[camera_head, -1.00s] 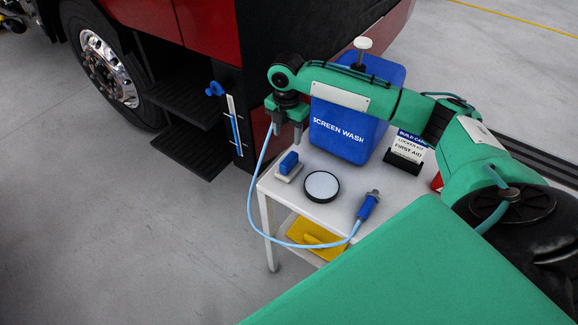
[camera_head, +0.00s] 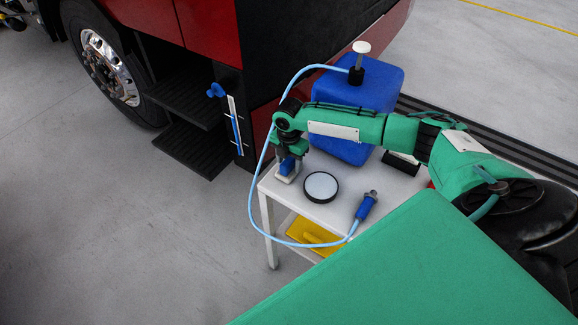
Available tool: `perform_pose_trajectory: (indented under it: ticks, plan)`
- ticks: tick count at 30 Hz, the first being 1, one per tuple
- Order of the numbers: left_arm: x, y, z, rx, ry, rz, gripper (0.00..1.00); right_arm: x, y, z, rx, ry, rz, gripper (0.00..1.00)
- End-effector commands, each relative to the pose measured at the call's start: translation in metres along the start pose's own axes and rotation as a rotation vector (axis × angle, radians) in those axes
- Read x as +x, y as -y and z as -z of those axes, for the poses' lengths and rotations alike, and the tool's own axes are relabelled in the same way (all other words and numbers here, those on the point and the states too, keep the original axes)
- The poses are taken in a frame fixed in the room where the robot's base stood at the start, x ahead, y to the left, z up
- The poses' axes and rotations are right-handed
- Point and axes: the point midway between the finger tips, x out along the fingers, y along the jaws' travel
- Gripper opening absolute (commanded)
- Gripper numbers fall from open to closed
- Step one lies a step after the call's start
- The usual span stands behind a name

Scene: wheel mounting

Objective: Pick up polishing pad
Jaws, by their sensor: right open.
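The polishing pad (camera_head: 284,179), a small block with a blue top and a pale base, sits at the left end of the white table (camera_head: 330,214). My right gripper (camera_head: 289,167) points down at the pad, with its fingers at the blue top and open. The fingers partly cover the pad. I cannot tell whether they touch it. My left gripper is not in view.
A round black-rimmed disc (camera_head: 321,187) lies right of the pad. A blue nozzle (camera_head: 367,206) lies further right, its light-blue hose looping past the table's left side up to the blue screen wash container (camera_head: 375,90). A yellow item (camera_head: 310,232) is on the lower shelf.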

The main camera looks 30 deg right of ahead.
Motion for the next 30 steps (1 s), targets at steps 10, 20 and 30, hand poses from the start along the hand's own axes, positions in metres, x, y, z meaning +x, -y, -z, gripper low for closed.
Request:
perform_pose_trajectory:
  ticks: [10,20,30]
  plan:
    - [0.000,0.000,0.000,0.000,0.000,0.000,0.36,0.000,0.000,0.000,0.001,0.000,0.000,0.12]
    - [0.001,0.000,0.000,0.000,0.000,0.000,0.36,-0.002,0.000,0.000,0.001,0.000,-0.001,0.04]
    - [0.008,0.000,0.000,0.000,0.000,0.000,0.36,-0.039,-0.001,-0.001,0.001,0.001,-0.005,0.04]
